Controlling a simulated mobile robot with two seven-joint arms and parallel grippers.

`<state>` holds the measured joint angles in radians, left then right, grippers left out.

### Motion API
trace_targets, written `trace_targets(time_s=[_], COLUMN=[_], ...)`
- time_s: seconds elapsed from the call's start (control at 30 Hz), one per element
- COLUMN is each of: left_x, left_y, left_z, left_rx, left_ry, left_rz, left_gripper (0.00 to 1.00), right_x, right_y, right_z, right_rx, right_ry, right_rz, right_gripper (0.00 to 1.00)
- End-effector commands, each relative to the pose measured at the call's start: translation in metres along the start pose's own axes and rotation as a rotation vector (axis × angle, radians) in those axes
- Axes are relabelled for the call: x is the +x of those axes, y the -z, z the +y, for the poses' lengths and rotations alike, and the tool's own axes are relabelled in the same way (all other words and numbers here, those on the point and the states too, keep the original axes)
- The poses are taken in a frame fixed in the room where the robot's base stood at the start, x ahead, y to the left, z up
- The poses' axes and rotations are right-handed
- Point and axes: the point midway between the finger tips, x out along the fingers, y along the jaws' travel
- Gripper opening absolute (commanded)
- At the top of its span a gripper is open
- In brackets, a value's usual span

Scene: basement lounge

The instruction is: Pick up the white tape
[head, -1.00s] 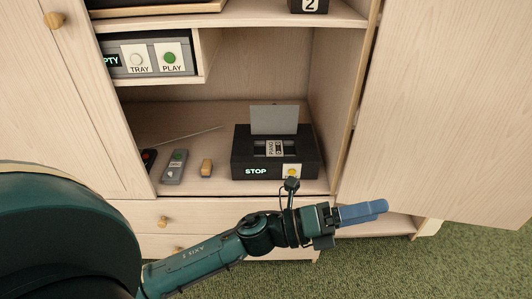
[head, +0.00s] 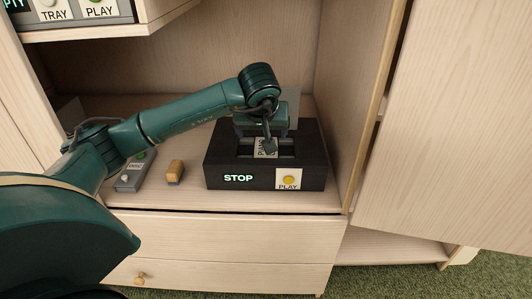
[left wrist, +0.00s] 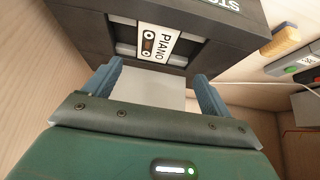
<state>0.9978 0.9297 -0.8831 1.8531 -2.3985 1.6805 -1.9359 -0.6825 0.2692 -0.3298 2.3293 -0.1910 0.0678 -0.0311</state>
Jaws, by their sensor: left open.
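The player's raised grey lid (left wrist: 150,90) stands between my left gripper's two blue fingers. My left gripper (left wrist: 158,72) is open, above the back of the player, with its fingertips near the tape but apart from it. In the head view my arm hides part of the lid and the fingers. My right gripper is out of view.
The player shows STOP and has a yellow PLAY button (head: 289,180). The cabinet's side wall (head: 350,110) is close on the right, and a shelf corner juts out at upper left.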

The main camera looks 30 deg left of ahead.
Motion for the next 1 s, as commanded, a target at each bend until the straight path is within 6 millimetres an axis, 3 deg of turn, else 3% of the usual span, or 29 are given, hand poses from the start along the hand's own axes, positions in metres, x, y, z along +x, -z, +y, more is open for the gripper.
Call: trace_targets(time_s=[0.1,0.37,0.63,1.0], left_x=[0.025,0.046,0.085,0.094], left_y=[-0.002,-0.002,-0.004,-0.001], left_z=[0.0,0.002,0.009,0.009], left_rx=[-0.001,-0.001,-0.002,-0.001], left_ry=[0.0,-0.004,-0.004,-0.005], left_rz=[-0.003,-0.001,-0.004,-0.001], left_gripper=[0.84,0.84,0.84,0.84], right_x=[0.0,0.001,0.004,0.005], right_y=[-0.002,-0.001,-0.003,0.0], right_z=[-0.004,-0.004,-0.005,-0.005], right_rx=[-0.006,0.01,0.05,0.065], right_ry=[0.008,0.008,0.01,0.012], right_rz=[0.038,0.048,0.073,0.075], right_gripper=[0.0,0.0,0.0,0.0])
